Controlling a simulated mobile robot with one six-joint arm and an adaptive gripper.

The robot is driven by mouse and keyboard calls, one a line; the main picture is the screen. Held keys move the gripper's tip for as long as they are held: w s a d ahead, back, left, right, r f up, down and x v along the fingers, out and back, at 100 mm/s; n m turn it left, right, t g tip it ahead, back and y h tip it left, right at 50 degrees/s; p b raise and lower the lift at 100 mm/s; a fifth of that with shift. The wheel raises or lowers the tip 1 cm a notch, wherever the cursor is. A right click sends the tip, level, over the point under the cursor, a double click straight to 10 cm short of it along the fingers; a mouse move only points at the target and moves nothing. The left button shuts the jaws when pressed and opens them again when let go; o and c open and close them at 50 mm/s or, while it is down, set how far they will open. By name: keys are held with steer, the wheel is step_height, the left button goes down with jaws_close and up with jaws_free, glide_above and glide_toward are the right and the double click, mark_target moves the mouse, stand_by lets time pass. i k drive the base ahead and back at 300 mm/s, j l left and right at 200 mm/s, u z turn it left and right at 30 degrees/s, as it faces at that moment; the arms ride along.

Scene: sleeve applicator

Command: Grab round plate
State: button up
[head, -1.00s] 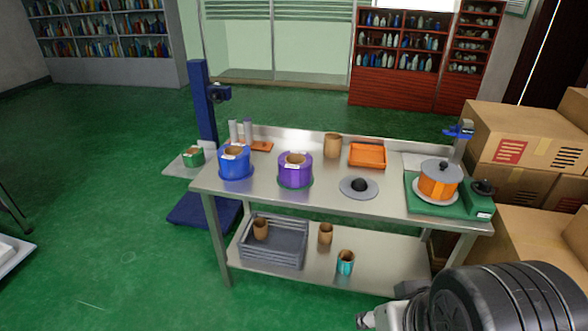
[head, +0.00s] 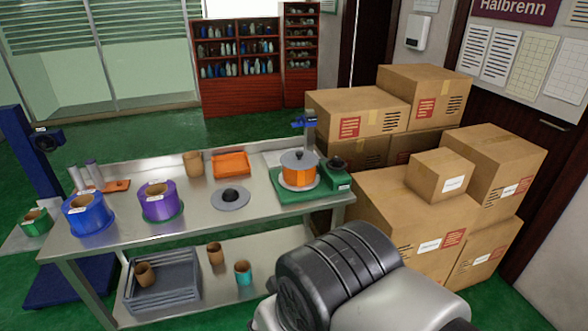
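A round grey plate with a black knob (head: 231,198) lies flat on the steel table (head: 225,226), right of the purple roll (head: 158,200). An orange roll (head: 299,175) sits on a green machine (head: 341,180) at the table's right end. A light round disc lies under this roll and a grey disc with a small knob lies on top of it. Part of my arm shows at the bottom, in front of the table's right end. My gripper is out of view.
A blue roll (head: 88,213) stands left of the purple one. An orange tray (head: 231,164) and a brown core (head: 193,164) are at the back. The lower shelf holds a grey crate (head: 163,282). Cardboard boxes (head: 412,222) stack close at the right.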

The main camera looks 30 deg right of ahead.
mark_target(296, 159)
steer(key=i+l, duration=0.3)
steer(key=i, duration=0.15)
steer(key=i+l, duration=0.3)
steer(key=i, duration=0.2)
steer(key=i+l, duration=0.3)
steer(key=i, duration=0.15)
steer(key=i+l, duration=0.3)
steer(key=i, duration=0.15)
